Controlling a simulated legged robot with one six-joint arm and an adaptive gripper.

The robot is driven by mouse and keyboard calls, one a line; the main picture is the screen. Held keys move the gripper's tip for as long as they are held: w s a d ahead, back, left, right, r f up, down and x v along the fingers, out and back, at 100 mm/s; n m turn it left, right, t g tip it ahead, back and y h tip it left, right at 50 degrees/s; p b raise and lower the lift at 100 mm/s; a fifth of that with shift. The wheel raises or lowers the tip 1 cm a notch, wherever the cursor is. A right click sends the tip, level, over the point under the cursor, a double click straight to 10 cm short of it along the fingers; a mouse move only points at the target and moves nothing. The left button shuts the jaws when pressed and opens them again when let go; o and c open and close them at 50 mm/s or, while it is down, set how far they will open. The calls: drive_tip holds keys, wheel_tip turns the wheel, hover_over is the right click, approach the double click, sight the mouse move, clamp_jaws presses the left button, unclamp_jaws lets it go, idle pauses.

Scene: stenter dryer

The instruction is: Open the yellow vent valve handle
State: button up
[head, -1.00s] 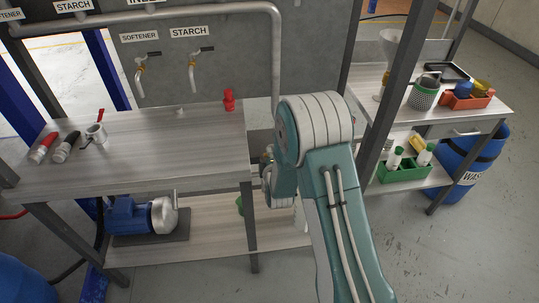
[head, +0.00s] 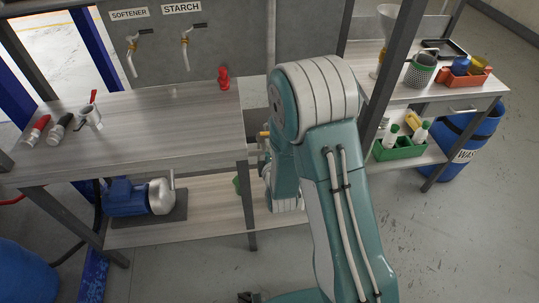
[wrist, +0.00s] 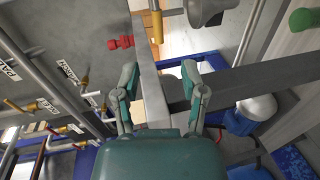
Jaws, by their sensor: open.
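A yellow handle (wrist: 157,26) shows at the top of the wrist view, beside a round metal fitting (wrist: 203,10). It looks like the vent valve handle. In the head view a small yellow piece (head: 264,134) peeks out just left of my arm, mostly hidden; I cannot tell if it is the same handle. My gripper (wrist: 160,82) is open and empty, its two fingers spread below the yellow handle in the wrist picture and apart from it. My arm hides the gripper in the head view.
A bench (head: 140,130) holds a red fitting (head: 223,78) and several hand parts at left. A blue pump (head: 128,198) sits on its lower shelf. A dark post (head: 392,90) stands right of my arm. The floor (head: 460,240) at right is clear.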

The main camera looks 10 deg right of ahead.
drive_tip(key=s, duration=0.3)
drive_tip(key=shift+r, duration=0.3)
drive_tip(key=s+d+r+m+g, duration=0.1)
drive_tip(key=s+r+m+g, duration=0.2)
drive_tip(key=r+m, duration=0.3)
drive_tip(key=s+d+r+m+g, duration=0.1)
drive_tip(key=s+r+m+g, duration=0.15)
drive_tip(key=r, duration=0.55)
drive_tip(key=s+d+r+m+g, duration=0.2)
drive_tip(key=s+r+m, duration=0.2)
drive_tip(key=s, duration=0.5)
drive_tip(key=s+d+r+m+g, duration=0.2)
drive_tip(key=s+r+m, duration=0.2)
drive_tip(key=s, duration=0.6)
drive_tip(key=shift+s+m+g, duration=0.3)
drive_tip(key=shift+m+g, duration=0.05)
drive_tip(key=shift+m, duration=0.2)
